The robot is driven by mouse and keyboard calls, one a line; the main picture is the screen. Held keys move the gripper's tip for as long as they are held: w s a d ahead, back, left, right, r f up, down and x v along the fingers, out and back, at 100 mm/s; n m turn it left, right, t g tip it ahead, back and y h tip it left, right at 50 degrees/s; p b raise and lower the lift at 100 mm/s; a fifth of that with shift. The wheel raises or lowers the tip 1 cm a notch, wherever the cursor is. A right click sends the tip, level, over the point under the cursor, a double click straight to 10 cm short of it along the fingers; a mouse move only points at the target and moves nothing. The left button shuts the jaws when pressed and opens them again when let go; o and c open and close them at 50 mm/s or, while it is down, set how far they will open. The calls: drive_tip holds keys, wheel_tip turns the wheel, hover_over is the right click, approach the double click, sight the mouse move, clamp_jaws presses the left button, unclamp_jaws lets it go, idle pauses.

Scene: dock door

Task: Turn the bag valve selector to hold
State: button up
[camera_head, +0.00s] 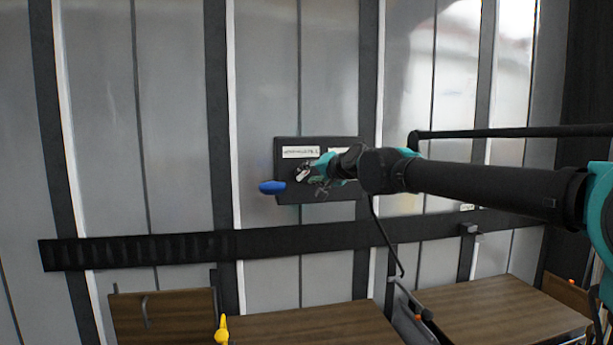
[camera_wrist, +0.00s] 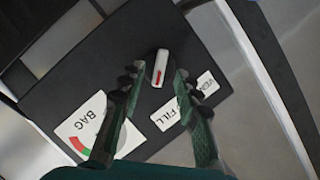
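The bag valve selector (camera_wrist: 160,68) is a small white knob with a red mark, on a black panel (camera_wrist: 75,75) in the wrist view. It sits between the fingertips of my gripper (camera_wrist: 156,78), with a narrow gap seeming to show on each side. My gripper is open, its two dark fingers straddling the knob; contact is not clear. A label reading FILL (camera_wrist: 165,115) and a partly covered one beside it (camera_wrist: 207,86) are on the panel. I cannot read a hold label. In the head view my gripper (camera_head: 312,174) is at the panel (camera_head: 288,143), partly covering it.
A BAG label with a coloured gauge (camera_wrist: 82,128) is on the panel, partly behind a finger. A blue handle (camera_head: 272,187) sticks out at the panel's left. A black rail (camera_head: 150,250) crosses the wall below. Wooden pallets or tables (camera_head: 310,325) stand lower down, with a yellow object (camera_head: 222,330).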

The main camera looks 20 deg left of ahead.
sight(302, 174)
drive_tip(key=shift+x, duration=1.1)
drive_tip(key=shift+c, duration=0.4)
clamp_jaws()
